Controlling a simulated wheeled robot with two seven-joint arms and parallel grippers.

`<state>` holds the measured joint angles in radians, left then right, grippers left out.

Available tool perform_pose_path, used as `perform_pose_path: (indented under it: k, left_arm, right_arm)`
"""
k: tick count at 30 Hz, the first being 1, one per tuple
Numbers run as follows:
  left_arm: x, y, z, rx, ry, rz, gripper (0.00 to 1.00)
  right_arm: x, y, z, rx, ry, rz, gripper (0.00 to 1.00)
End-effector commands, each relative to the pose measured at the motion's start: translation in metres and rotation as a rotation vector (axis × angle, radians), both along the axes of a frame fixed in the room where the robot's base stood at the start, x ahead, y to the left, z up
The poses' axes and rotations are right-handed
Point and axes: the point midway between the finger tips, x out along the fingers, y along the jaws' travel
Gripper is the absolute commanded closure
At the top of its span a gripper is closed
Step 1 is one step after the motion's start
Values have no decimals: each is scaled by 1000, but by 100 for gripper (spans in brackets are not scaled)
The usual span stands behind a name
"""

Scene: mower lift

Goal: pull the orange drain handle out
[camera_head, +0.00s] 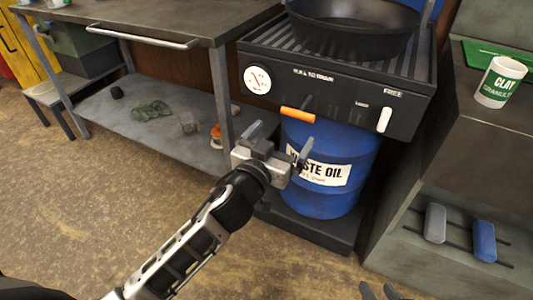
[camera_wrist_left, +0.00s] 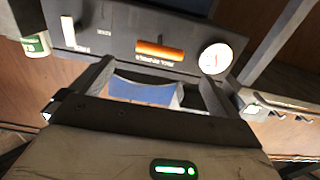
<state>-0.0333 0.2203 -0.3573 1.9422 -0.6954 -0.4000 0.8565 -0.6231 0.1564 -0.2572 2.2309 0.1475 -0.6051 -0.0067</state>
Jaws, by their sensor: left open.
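The orange drain handle (camera_head: 298,115) is a short horizontal bar on the front of the dark drain unit (camera_head: 340,110), right of a round white gauge. It also shows in the left wrist view (camera_wrist_left: 159,51), beyond and between my fingers. My left gripper (camera_head: 278,140) is open and empty, its two fingers apart, below and in front of the handle and not touching it. In the left wrist view my left gripper (camera_wrist_left: 157,72) points at the panel. Dark tips, apparently of my right gripper (camera_head: 379,290), show at the bottom edge; most of it is out of frame.
A blue waste oil drum (camera_head: 355,150) stands under the unit, close behind my left gripper. A white lever (camera_head: 384,120) is on the panel's right. A metal workbench (camera_head: 150,30) is at left and a shelf unit (camera_head: 430,160) at right. The front floor is clear.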

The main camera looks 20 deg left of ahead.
Motion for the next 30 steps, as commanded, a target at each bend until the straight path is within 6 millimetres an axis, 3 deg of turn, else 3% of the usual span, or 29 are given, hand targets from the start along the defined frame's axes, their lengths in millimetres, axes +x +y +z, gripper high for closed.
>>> perform_pose_path:
  k: [6,11,30]
  left_arm:
    - [-46,6,-1,-2,3,2,0]
    - [-62,7,-1,-1,2,1,0]
    - [-67,8,3,0,0,1,0]
  right_arm:
    - [-5,-1,-3,-1,13,-5,64]
    - [-6,-1,-5,-1,18,-5,64]
    - [-2,-1,-1,2,9,-8,64]
